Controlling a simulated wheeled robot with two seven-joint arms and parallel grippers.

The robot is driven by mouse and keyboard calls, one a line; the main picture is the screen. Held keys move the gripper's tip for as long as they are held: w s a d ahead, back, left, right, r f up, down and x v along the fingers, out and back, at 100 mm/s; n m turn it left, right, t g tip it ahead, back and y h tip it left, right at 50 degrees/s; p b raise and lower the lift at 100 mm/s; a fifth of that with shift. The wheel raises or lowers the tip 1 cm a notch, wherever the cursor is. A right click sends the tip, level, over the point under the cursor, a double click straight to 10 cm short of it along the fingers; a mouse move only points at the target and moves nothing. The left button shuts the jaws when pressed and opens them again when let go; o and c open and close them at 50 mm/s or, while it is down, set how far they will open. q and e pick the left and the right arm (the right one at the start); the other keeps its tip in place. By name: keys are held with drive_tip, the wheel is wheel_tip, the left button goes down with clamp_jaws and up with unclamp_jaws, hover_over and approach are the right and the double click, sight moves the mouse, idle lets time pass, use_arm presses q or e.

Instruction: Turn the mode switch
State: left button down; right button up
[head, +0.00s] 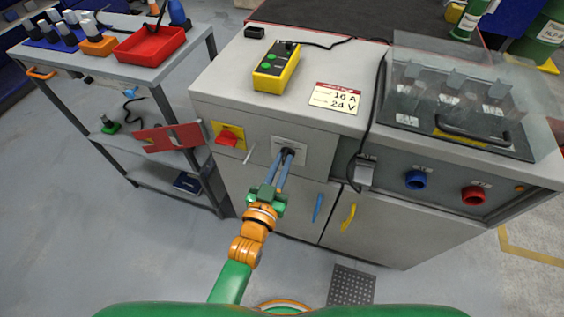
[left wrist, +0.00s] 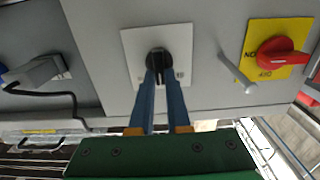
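The mode switch (head: 288,151) is a black knob on a white square plate on the cabinet's front panel. In the left wrist view the knob (left wrist: 156,57) sits at the upper middle of its plate, with markings partly hidden behind the fingers. My left gripper (head: 286,158) reaches up to it from the front. Its two blue fingers (left wrist: 159,78) lie on either side of the knob's dark grip, with little or no gap showing, so it appears shut on it. My right gripper is not in view.
A red rotary switch (head: 229,137) on a yellow plate is left of the knob, with a grey lever (head: 250,157) between them. A hanging grey connector (head: 364,169) and blue (head: 415,180) and red (head: 473,195) sockets are to the right. A yellow pendant box (head: 276,68) lies on top.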

use_arm(q)
drive_tip(key=shift+n, duration=0.3)
drive_tip(key=shift+r+n+p, duration=0.1)
drive_tip(key=shift+n+p, duration=0.2)
drive_tip(key=shift+a+n+p, duration=0.15)
drive_tip(key=shift+n+p, duration=0.25)
drive_tip(key=shift+n, duration=0.8)
drive_tip(key=shift+w+a+f+n, duration=0.1)
drive_tip(key=shift+f+n, duration=0.05)
drive_tip(key=shift+n, duration=1.15)
drive_tip(key=shift+a+f+n, duration=0.1)
drive_tip(key=shift+n, duration=1.2)
drive_tip(key=c, duration=0.9)
unclamp_jaws()
